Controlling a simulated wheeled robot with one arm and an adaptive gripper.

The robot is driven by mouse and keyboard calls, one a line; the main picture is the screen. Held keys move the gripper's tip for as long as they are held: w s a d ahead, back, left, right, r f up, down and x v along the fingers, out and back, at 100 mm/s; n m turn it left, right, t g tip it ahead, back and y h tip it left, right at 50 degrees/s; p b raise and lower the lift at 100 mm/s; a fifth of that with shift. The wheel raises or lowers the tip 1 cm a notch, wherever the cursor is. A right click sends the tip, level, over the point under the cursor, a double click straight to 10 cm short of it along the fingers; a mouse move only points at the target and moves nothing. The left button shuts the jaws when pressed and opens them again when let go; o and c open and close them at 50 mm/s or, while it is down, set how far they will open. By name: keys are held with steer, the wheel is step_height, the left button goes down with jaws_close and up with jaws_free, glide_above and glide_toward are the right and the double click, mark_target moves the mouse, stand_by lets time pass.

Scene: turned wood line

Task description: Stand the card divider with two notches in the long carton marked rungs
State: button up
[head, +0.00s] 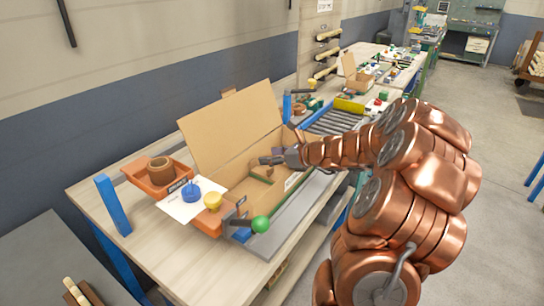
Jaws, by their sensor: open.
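A long open cardboard carton (272,198) stands on the workbench with its tall lid flap (230,125) raised at the back. A small white label (292,181) shows on its front side, too small to read. My gripper (268,160) is open and reaches over the carton from the right. Just below its fingertips a small brown piece (258,169) shows inside the carton; I cannot tell whether it is the card divider or whether it has notches. The arm and gripper hide the carton's right part.
An orange tray (142,175) holds a brown round pot. A white sheet (187,209) with a blue knob, a yellow cup (212,201) and a green ball (260,224) lie near the carton's left end. A blue post (113,205) rises at the bench's left. A roller conveyor (335,121) lies behind.

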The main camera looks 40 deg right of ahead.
steer(key=shift+r, duration=0.1)
steer(key=shift+r, duration=0.5)
steer(key=b+v, duration=0.1)
steer(key=v, duration=1.1)
steer(key=shift+s, duration=0.1)
